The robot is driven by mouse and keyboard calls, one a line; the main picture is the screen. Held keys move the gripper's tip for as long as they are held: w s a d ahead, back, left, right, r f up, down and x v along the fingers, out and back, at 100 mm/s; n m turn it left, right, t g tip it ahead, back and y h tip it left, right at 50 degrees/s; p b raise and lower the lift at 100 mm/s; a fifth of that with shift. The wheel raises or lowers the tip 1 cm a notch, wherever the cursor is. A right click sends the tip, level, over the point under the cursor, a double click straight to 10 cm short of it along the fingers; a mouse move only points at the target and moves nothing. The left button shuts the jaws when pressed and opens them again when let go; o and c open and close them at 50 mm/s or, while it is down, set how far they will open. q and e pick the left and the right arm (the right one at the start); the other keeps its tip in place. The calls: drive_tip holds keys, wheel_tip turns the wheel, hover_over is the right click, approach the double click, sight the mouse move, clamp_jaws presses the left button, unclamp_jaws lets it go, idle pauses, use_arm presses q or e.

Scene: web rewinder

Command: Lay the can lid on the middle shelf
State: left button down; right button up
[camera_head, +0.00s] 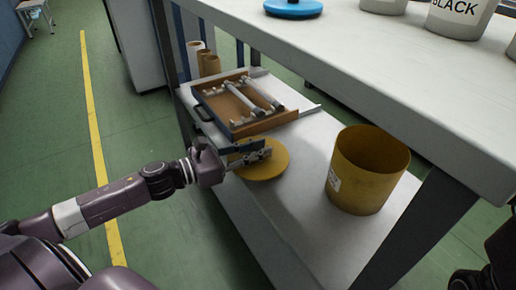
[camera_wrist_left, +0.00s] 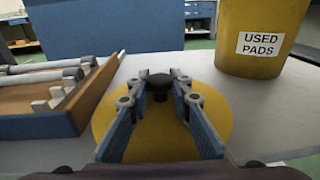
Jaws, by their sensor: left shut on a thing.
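The can lid (camera_head: 268,168) is a flat yellow disc with a black knob. It is at the shelf (camera_head: 300,207) under the tabletop, level or nearly so; I cannot tell whether it touches the surface. My left gripper (camera_head: 264,152) reaches in from the left and is shut on the lid's knob. In the left wrist view the black knob (camera_wrist_left: 160,81) sits between the fingertips, with the lid (camera_wrist_left: 158,143) below them. The yellow can (camera_head: 367,170), labelled USED PADS, stands open and upright to the right of the lid. Dark parts of my right arm show at the lower right corner; its fingers cannot be made out.
A wooden tray (camera_head: 283,124) with metal rods lies on the shelf just behind the lid. Cardboard tubes (camera_head: 209,64) stand farther back. The tabletop (camera_head: 330,48) overhangs the shelf; a leg (camera_head: 425,227) stands at front right. Bare shelf lies between lid and can.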

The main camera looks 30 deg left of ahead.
use_arm(q)
drive_tip(key=shift+f+b, duration=0.35)
drive_tip(key=shift+f, duration=0.15)
drive_tip(key=c, duration=1.7)
unclamp_jaws()
drive_tip(key=shift+o, duration=0.2)
drive_tip(key=v, duration=1.2)
